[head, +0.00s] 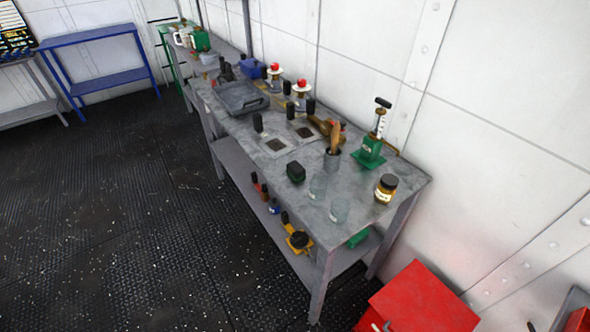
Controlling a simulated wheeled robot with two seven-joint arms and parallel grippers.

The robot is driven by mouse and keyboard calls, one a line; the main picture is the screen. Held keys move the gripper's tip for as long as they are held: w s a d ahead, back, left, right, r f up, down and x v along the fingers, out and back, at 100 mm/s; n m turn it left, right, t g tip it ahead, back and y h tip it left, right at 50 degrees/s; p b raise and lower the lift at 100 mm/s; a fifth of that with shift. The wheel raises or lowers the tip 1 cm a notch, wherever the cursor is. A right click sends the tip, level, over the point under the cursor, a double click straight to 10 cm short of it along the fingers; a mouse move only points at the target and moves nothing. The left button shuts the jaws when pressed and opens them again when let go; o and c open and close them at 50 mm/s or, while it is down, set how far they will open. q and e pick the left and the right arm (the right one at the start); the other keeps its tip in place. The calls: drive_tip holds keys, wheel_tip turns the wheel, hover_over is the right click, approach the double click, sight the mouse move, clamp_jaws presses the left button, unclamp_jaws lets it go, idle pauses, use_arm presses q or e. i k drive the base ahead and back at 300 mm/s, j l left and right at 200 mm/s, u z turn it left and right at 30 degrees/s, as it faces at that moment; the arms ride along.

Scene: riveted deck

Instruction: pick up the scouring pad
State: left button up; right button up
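A small dark green block (296,172) sits on the grey workbench (250,153), near its front edge; it may be the scouring pad, but it is too small to be sure. A flat brighter green piece (359,238) lies on the bench's lower shelf at the right end, partly hidden under the top; it could also be the pad. Neither of my grippers shows in the head view.
Two clear glasses (339,210), a dark-lidded jar (386,188), a cup holding wooden utensils (332,158) and a green press-like device (369,150) stand nearby. A red cabinet (425,300) is at lower right. The dark floor (110,200) at left is clear.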

sight(296, 171)
drive_tip(key=z, duration=0.5)
drive_tip(key=i+j+z, duration=0.1)
drive_tip(key=j+z, duration=0.3)
drive_tip(key=i+j+z, duration=0.1)
drive_tip(key=j+z, duration=0.45)
drive_tip(key=z, duration=0.2)
drive_tip(key=j+z, duration=0.35)
